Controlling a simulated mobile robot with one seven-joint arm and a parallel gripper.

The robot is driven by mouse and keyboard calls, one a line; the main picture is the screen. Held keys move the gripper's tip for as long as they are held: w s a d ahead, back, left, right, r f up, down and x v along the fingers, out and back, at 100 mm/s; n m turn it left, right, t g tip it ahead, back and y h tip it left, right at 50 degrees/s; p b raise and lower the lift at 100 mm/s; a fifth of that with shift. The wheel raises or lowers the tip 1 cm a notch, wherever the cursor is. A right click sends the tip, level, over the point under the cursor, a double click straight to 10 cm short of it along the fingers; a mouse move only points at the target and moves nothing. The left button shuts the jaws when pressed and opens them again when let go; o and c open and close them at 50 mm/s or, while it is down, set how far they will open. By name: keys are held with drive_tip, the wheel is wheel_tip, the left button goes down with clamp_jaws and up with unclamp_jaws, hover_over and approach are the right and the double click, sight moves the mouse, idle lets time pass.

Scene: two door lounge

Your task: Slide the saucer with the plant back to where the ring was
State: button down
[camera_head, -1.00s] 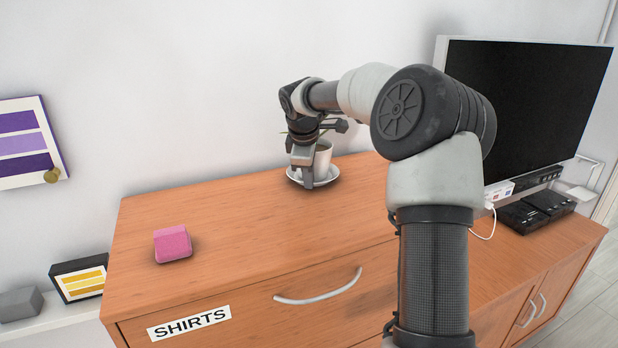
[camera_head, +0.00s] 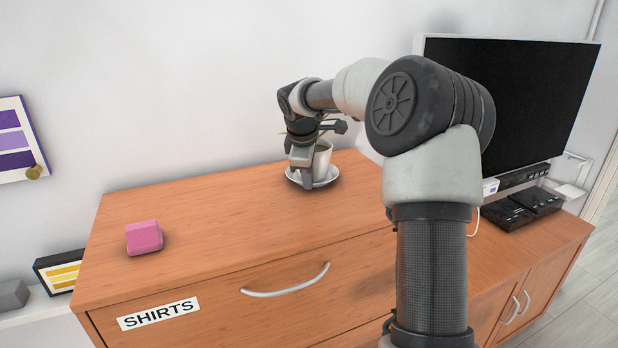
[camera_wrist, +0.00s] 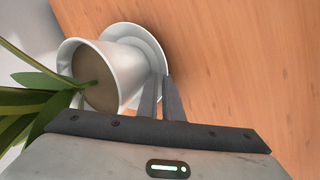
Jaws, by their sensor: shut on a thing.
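A white saucer (camera_head: 328,181) with a white plant pot (camera_head: 323,160) on it stands on the wooden dresser top, near the back wall. My gripper (camera_head: 307,183) reaches down at the saucer's near side. In the wrist view, its two fingers (camera_wrist: 163,98) are close together on the rim of the saucer (camera_wrist: 152,40), beside the pot (camera_wrist: 130,62). The pot holds brown soil and long green leaves (camera_wrist: 35,105). The leaves are mostly hidden behind my gripper in the head view. No ring mark shows on the visible wood.
A pink block (camera_head: 144,237) lies on the dresser's left part. The dresser top (camera_head: 220,215) between it and the saucer is clear. A television (camera_head: 510,110) stands to the right, with black boxes (camera_head: 522,208) by it. A drawer labelled SHIRTS (camera_head: 158,314) is below.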

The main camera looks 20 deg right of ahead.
drive_tip(key=c, duration=1.8)
unclamp_jaws()
drive_tip(key=shift+c, duration=0.2)
drive_tip(key=v, duration=1.7)
drive_tip(key=shift+r, duration=0.3)
